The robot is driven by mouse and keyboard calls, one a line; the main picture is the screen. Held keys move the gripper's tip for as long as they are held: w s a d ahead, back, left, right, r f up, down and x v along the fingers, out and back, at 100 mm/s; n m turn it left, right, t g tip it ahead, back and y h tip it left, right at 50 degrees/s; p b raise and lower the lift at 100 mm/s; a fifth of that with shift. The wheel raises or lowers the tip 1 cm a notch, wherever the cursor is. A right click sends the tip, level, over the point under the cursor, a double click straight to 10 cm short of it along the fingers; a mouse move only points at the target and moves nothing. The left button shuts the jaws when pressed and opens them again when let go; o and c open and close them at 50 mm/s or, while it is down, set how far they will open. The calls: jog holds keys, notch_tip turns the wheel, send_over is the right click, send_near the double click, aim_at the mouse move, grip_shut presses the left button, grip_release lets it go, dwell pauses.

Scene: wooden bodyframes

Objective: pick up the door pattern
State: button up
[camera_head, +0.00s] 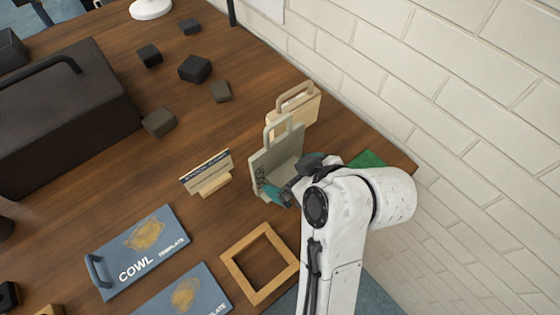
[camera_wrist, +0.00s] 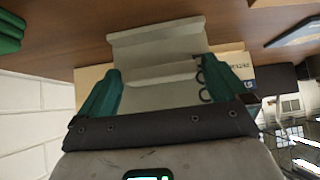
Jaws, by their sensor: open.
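The door pattern appears to be the grey-beige upright piece (camera_head: 280,158) with a loop handle on top, at the table's right side in the head view. Dark lettering, only partly readable, runs along its edge. It also shows in the wrist view (camera_wrist: 160,48), its grey surface lying between the teal fingers. My gripper (camera_head: 295,177) is at its near right side; in the wrist view the fingers (camera_wrist: 150,75) are open, spread to either side of it. I cannot tell whether they touch it. My arm and fingers hide its lower right part.
A pale wooden piece with a handle (camera_head: 297,106) stands just behind. A green item (camera_head: 367,159) is at the table's edge, close to the white brick wall (camera_head: 470,110).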

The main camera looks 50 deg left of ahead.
aim_at(281, 162)
jog(key=shift+c, duration=0.3)
jog(key=c, duration=0.9)
jog(key=shift+r, duration=0.1)
jog(key=shift+r+p, duration=0.8)
jog(key=shift+p, duration=0.2)
notch_tip(281, 162, up, 2)
jog(key=shift+r+p, duration=0.1)
jog(key=shift+p, duration=1.15)
jog(key=s+d+r+p, duration=0.3)
jog(key=s+d+r, duration=0.1)
jog(key=s+d, duration=0.1)
jog(key=s+d+r+p, duration=0.3)
jog(key=s+d+r, duration=0.1)
jog(key=d+r, duration=0.1)
jog(key=shift+s, duration=0.35)
